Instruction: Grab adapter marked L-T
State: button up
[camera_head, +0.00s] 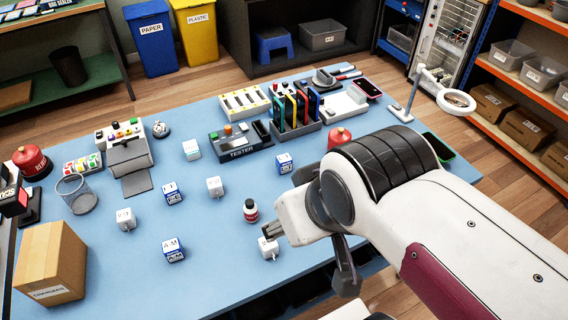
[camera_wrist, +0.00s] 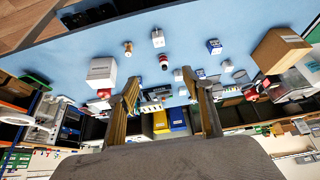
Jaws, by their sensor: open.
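Several small cube adapters, white or white and blue, stand on the blue table. None has a label I can read surely as L-T. One white-and-blue cube (camera_head: 172,193) is left of centre, with another marked like A-M (camera_head: 173,250) in front of it. A white cube (camera_head: 214,187) and a white-and-blue cube (camera_head: 284,162) stand farther back. A white cube (camera_head: 268,247) is close beside my gripper (camera_head: 290,222) in the head view, its label unreadable. In the wrist view my gripper (camera_wrist: 165,82) is open and empty, with a white pronged cube (camera_wrist: 158,38) beyond the fingers.
A small red-and-white bottle (camera_head: 250,210) stands close left of my gripper. A cardboard box (camera_head: 50,263) and mesh cup (camera_head: 76,194) are at the left. The tester (camera_head: 240,142) and phone rack (camera_head: 294,112) stand at the back. The front middle of the table is mostly clear.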

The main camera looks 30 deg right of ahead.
jog(key=shift+w, duration=0.1)
jog(key=t, duration=0.8)
send_over(286, 173)
notch_tip(286, 173, down, 20)
jog(key=shift+r+m+h, duration=0.25)
jog(key=shift+m+h, duration=0.05)
jog(key=shift+h, duration=0.1)
jog(key=shift+f, duration=0.1)
jog(key=shift+f, duration=1.9)
